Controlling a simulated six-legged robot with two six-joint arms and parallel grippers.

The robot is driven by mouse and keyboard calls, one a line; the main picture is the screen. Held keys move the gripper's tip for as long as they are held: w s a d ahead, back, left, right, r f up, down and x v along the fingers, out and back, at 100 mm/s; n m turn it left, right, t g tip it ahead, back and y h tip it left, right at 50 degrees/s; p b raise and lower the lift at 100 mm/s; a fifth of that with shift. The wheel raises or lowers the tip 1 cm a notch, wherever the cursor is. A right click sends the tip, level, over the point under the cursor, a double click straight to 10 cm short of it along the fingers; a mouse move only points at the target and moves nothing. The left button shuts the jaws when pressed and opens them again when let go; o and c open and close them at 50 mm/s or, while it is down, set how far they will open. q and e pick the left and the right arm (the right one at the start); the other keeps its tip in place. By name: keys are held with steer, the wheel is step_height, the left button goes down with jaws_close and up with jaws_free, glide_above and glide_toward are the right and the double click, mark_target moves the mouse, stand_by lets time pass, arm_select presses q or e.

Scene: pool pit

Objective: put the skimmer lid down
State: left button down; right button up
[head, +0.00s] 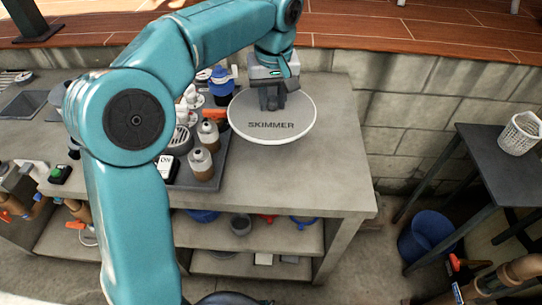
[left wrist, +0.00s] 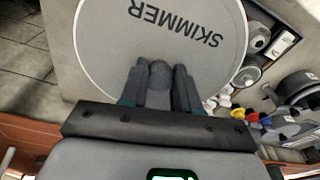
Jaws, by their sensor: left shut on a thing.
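The skimmer lid (head: 283,126) is a round, pale grey-white disc marked SKIMMER, near the right end of the grey workbench (head: 330,165). My left gripper (head: 272,100) comes down on the lid from above and is shut on its raised middle knob. In the left wrist view the lid (left wrist: 120,50) lies flat beyond the fingers, and the fingers (left wrist: 158,88) close around the grey knob. I cannot tell whether the lid touches the bench or hangs just above it. My right gripper is not in view.
Left of the lid, a dark tray (head: 220,172) holds bottles (head: 201,164) and fittings, with a blue-topped part (head: 221,82) behind. Bare bench lies in front and right of the lid. A block wall (head: 420,110) stands behind. A dark table (head: 490,150) is at right.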

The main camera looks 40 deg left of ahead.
mark_target(273, 116)
arm_select(q)
step_height(273, 116, down, 17)
steer(key=shift+w+b, duration=0.1)
steer(key=shift+b, duration=0.4)
steer(key=c, duration=0.8)
jaws_free()
steer(key=shift+f, duration=0.15)
steer(key=r, duration=0.7)
steer(key=s+d+r, duration=0.1)
steer(key=r, duration=0.3)
steer(key=shift+r, duration=0.2)
steer(key=shift+s+r, duration=0.15)
steer(key=shift+r, duration=0.35)
